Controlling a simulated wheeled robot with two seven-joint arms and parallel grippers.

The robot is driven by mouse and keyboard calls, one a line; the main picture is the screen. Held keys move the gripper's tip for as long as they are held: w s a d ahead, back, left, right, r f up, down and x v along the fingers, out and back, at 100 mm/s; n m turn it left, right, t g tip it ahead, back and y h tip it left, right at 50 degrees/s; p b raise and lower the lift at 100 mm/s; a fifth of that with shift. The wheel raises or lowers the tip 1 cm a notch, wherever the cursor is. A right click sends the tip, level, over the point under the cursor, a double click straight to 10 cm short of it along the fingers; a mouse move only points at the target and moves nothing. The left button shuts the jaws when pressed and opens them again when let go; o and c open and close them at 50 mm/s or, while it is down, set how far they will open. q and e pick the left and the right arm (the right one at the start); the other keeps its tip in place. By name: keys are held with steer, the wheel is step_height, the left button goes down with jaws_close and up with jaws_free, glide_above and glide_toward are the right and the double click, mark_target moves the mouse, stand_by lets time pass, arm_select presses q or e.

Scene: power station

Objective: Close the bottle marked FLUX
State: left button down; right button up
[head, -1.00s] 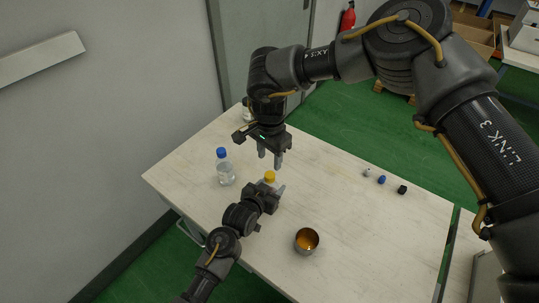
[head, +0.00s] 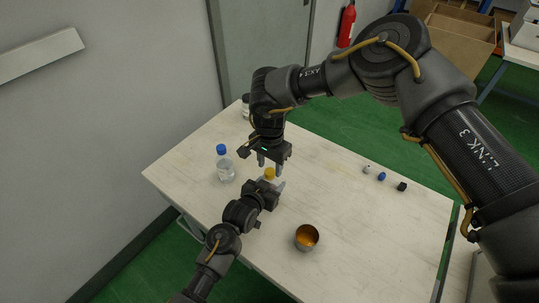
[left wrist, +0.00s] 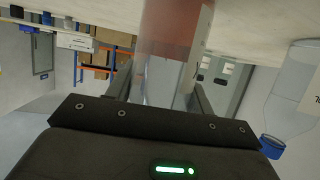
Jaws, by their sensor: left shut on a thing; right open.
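A bottle with a yellow cap (head: 269,173) stands on the table, mostly hidden by my grippers in the head view. My left gripper (head: 273,187) is shut on its body from the front. In the left wrist view the clear bottle (left wrist: 172,50) with reddish contents shows between the fingers. My right gripper (head: 270,165) is open and points down, its fingertips just above or beside the yellow cap; I cannot tell whether they touch it. No FLUX marking is readable, so I cannot tell which bottle bears it.
A clear bottle with a blue cap (head: 225,167) stands to the left. A dark-capped bottle (head: 246,107) is at the back. A metal cup (head: 306,238) with orange contents stands at the front. Small grey (head: 367,169), blue (head: 382,177) and black (head: 402,187) pieces lie at right. The table (head: 360,220) is otherwise clear there.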

steer(key=shift+f, duration=1.1)
steer(key=shift+c, duration=0.5)
jaws_close()
steer(key=m, duration=0.6)
steer(key=shift+m, duration=0.3)
steer(key=shift+o, duration=0.8)
jaws_free()
